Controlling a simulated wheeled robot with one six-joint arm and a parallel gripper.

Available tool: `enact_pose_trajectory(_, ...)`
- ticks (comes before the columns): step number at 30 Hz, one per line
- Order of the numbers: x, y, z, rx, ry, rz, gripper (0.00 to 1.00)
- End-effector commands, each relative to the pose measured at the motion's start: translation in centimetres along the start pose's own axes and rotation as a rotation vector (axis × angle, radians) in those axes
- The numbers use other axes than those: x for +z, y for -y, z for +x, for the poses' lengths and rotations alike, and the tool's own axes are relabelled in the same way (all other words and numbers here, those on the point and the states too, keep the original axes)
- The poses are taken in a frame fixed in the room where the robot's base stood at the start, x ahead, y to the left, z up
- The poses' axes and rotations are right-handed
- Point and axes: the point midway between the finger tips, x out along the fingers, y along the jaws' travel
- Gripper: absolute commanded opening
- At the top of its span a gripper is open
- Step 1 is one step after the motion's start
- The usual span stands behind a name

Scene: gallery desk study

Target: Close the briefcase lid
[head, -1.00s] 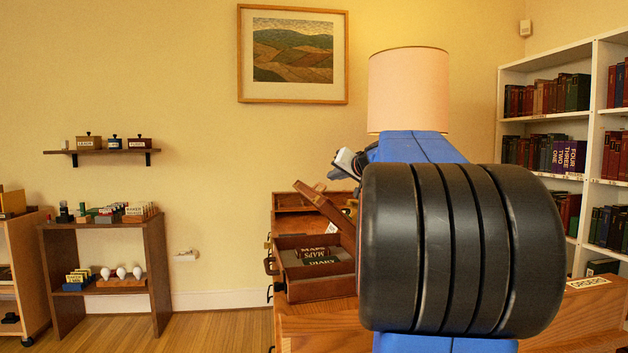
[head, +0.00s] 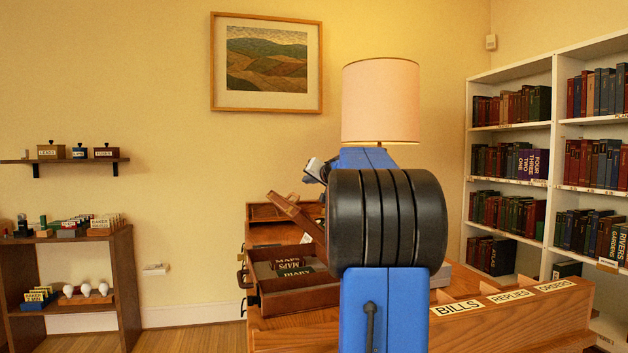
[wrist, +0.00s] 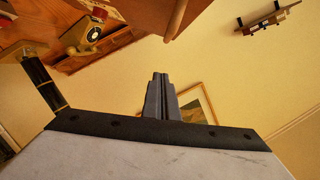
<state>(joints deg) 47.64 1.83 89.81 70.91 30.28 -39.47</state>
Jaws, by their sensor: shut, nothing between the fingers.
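The open briefcase (head: 262,301) is a brown wooden-looking case on the desk, with dark handles or latches on its left side. Books marked MAPS and DIARY lie inside it. Its lid (head: 291,212) stands raised and tilted above the case; my arm hides its right part. In the wrist view my gripper (wrist: 161,78) is shut and empty, pointing past a brown wooden edge (wrist: 177,22) that may be the lid. In the head view only a white and dark part of my wrist shows near the lid's top, and I cannot tell whether it touches.
A lamp (head: 380,100) stands behind my arm. A wooden sorter (head: 510,308) marked BILLS, REPLIES and ORDERS is at the desk's front right. A white bookcase (head: 560,91) is at right, low shelves (head: 128,270) at left. Floor between shelves and desk is clear.

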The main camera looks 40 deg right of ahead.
Motion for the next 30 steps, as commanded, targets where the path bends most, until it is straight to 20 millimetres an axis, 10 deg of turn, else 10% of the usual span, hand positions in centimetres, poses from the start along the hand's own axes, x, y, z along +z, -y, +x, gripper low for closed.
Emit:
enact_pose_trajectory(10, 3.5, 0.1, 0.7, -0.001, 0.002, 0.0, 0.0)
enact_pose_trajectory(30, 4.4, 0.3, 0.9, 0.004, 0.001, -0.018, 0.0)
